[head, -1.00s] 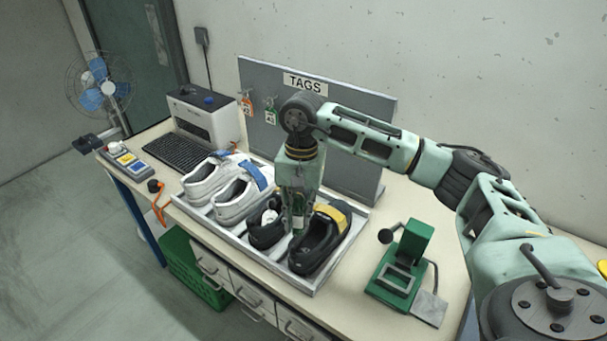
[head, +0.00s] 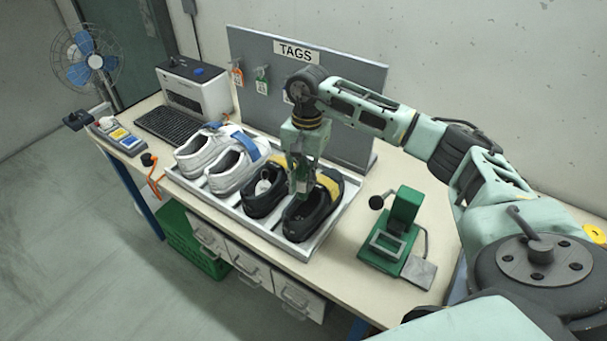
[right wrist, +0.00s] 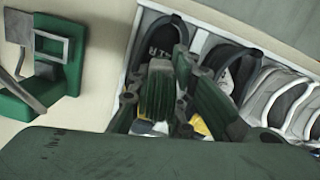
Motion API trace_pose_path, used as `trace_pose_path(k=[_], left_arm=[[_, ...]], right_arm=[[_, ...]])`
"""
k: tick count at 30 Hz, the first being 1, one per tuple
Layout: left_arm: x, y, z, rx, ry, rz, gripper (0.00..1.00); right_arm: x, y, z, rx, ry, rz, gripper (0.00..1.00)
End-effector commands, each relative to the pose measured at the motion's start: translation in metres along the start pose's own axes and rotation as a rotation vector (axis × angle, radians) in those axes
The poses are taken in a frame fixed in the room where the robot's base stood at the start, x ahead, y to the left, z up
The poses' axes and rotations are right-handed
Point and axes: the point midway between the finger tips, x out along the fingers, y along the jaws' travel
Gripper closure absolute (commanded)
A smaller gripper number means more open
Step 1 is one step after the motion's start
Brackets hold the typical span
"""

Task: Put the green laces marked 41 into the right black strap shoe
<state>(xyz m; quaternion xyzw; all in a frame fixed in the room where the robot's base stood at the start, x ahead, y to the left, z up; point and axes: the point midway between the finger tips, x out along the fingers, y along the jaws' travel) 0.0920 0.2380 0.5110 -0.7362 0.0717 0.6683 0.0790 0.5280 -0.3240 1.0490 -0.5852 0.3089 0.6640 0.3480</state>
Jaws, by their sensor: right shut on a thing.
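My right gripper (head: 303,190) points down over the pair of black strap shoes, above the right one's opening. It is shut on a ribbed green bundle, the green laces (right wrist: 157,95); the number on it cannot be read. My left gripper is not in view.
The grey tray (head: 228,215) also holds white shoes (head: 232,172) with a blue strap. A green press-like device (head: 400,225) stands right of the tray. Behind are the TAGS board (head: 350,90) and a printer (head: 195,90). The bench between tray and device is clear.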

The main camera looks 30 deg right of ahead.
Motion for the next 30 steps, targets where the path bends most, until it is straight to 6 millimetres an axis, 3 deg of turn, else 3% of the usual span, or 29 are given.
trace_pose_path(k=[15, 29, 30], left_arm=[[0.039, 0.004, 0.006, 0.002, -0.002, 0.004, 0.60], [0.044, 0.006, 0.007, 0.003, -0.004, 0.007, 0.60], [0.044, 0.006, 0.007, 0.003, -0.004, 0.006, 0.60]], right_arm=[[0.044, 0.000, -0.006, 0.000, 0.000, 0.000, 1.00], [0.050, -0.001, -0.006, 0.000, 0.001, -0.001, 1.00], [0.050, -0.001, -0.006, 0.000, 0.001, -0.001, 0.81]])
